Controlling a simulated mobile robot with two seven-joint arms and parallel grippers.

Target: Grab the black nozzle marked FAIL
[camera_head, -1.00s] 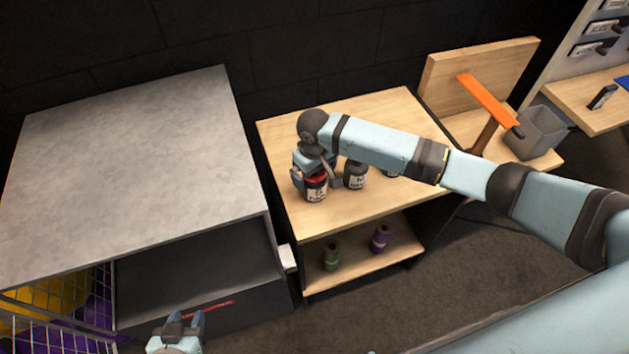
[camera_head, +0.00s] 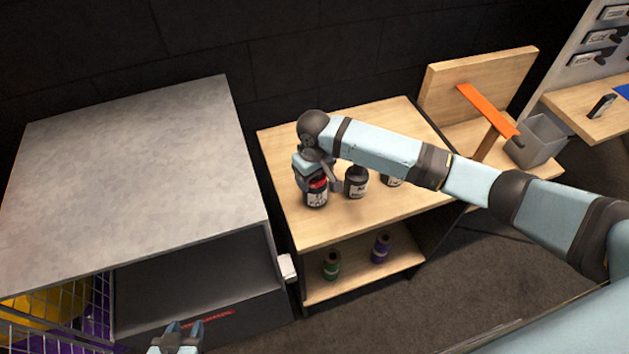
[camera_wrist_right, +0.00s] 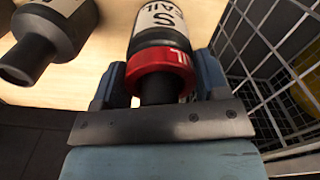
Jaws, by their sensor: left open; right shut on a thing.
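A black nozzle (camera_head: 317,198) with a red collar and a white label stands at the front left of the wooden table. In the right wrist view, this nozzle (camera_wrist_right: 165,60) has letters ending in "IL" on its red collar and a large "S" on its label. My right gripper (camera_head: 318,183) is shut on it, with one blue finger on each side of the collar. My left gripper (camera_head: 184,332) is open and empty at the bottom of the head view, in front of the grey cabinet.
Another black nozzle (camera_head: 356,184) stands just right of the held one, and a third (camera_head: 392,181) is partly hidden by my right arm. Green (camera_head: 332,265) and purple (camera_head: 381,248) items stand on the lower shelf. A grey-topped cabinet (camera_head: 130,165) is left of the table.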

